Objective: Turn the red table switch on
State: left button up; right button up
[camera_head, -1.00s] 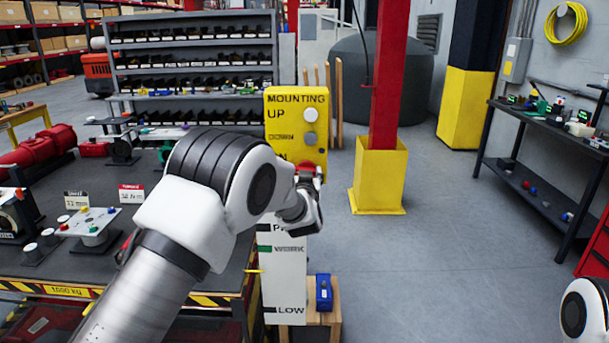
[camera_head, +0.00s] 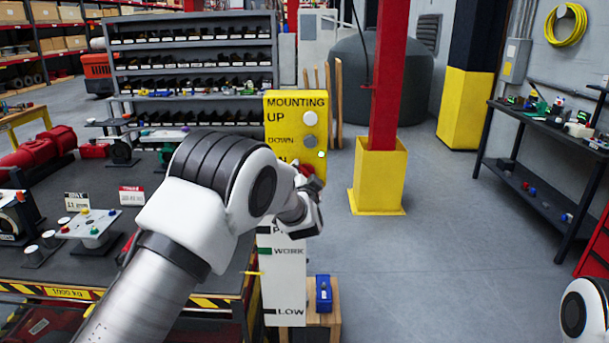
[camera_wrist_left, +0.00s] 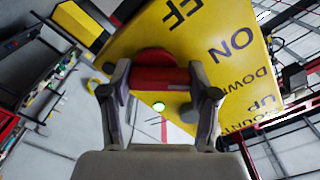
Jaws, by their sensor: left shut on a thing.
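The yellow control box (camera_head: 296,110) carries the words MOUNTING, UP, DOWN and ON, with a white and a grey button. The red switch (camera_head: 308,169) sits low on the box, partly hidden by my left gripper (camera_head: 312,184). In the left wrist view, the red switch (camera_wrist_left: 160,77) lies between the two fingers of my left gripper (camera_wrist_left: 160,88), which is shut on its handle. The letters ON and part of OFF show beside it. A small green light (camera_head: 320,154) is lit near the switch, and it also shows in the left wrist view (camera_wrist_left: 158,106). My right gripper is out of view.
A white scale post (camera_head: 283,278) marked WORK and LOW stands below the box. A dark worktable (camera_head: 225,245) with parts is at left. A red pillar with a yellow base (camera_head: 378,180) stands behind at right. Open floor lies to the right.

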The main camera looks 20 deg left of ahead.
pick_arm(q)
jog(key=shift+f, duration=0.2)
jog(key=o, duration=1.2)
jog(key=shift+c, duration=0.2)
jog(key=shift+r, duration=0.1)
jog(key=shift+s, duration=0.1)
jog(key=v, duration=1.1)
jog(key=shift+s, duration=0.35)
jog(key=shift+d, duration=0.1)
